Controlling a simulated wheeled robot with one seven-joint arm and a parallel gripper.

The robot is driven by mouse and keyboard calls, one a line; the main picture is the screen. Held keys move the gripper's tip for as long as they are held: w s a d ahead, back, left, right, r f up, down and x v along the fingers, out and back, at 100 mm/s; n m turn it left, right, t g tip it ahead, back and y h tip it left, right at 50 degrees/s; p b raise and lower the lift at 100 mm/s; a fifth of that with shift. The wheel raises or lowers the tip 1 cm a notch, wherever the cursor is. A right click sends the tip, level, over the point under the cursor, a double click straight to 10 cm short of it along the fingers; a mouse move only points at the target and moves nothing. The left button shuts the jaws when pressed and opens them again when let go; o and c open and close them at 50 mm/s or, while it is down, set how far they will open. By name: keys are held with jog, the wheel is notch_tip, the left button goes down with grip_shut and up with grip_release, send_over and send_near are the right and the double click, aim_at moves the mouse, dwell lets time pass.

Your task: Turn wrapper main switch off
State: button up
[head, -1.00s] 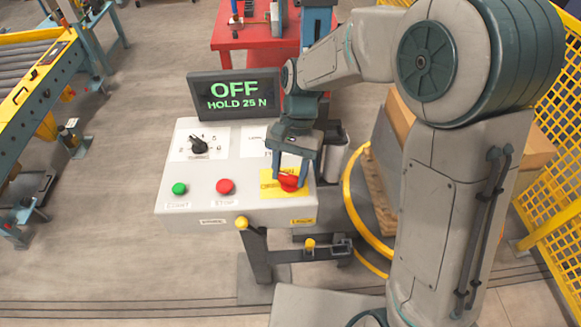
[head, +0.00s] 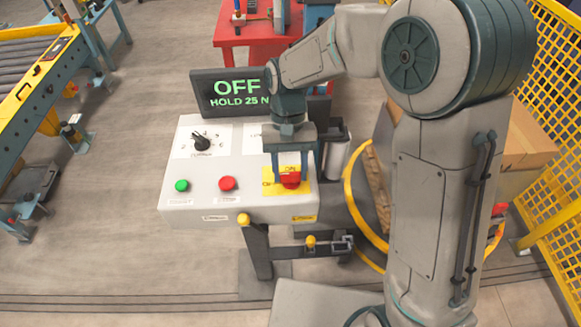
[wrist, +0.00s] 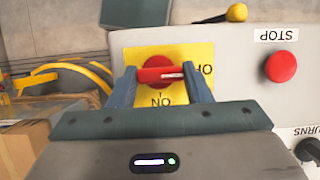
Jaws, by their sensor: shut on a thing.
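The red main switch (head: 291,179) sits on a yellow plate (head: 269,190) at the right of the grey control panel. My gripper (head: 289,174) reaches down over it, with a finger on each side. In the wrist view the gripper (wrist: 160,80) is shut on the ends of the switch's red handle (wrist: 157,74). The handle lies crosswise there, its white mark towards the OFF lettering at the right; ON is at the bottom of the plate. The display (head: 236,93) behind the panel reads "OFF HOLD 25 N", its right end partly covered by my arm.
A green button (head: 182,185), a red stop button (head: 228,183) and a black rotary knob (head: 201,142) are on the panel left of my gripper. A yellow hoop (head: 352,205), a cardboard box (head: 527,140) and yellow mesh fencing (head: 556,150) stand to the right.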

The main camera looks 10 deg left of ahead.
jog(key=o, duration=1)
jog(key=b+v, duration=0.1)
jog(key=v, duration=1.3)
jog(key=shift+d, duration=0.1)
jog(key=s+d+f+m+t, duration=0.1)
jog(key=s+d, duration=0.3)
jog(key=d, duration=0.4)
jog(key=s+d+f+m+t, duration=0.1)
jog(key=s+d+t, duration=0.3)
jog(key=d, duration=0.4)
jog(key=s+d+f+t+y, duration=0.1)
jog(key=s+d+t, duration=0.1)
jog(key=s+d, duration=0.3)
jog(key=shift+s+d+m+t, duration=0.15)
jog(key=shift+d+m+t, duration=0.05)
jog(key=shift+d, duration=0.6)
jog(key=shift+s+d+m+t, duration=0.15)
jog(key=shift+d+m+t, duration=0.05)
jog(key=shift+d, duration=0.55)
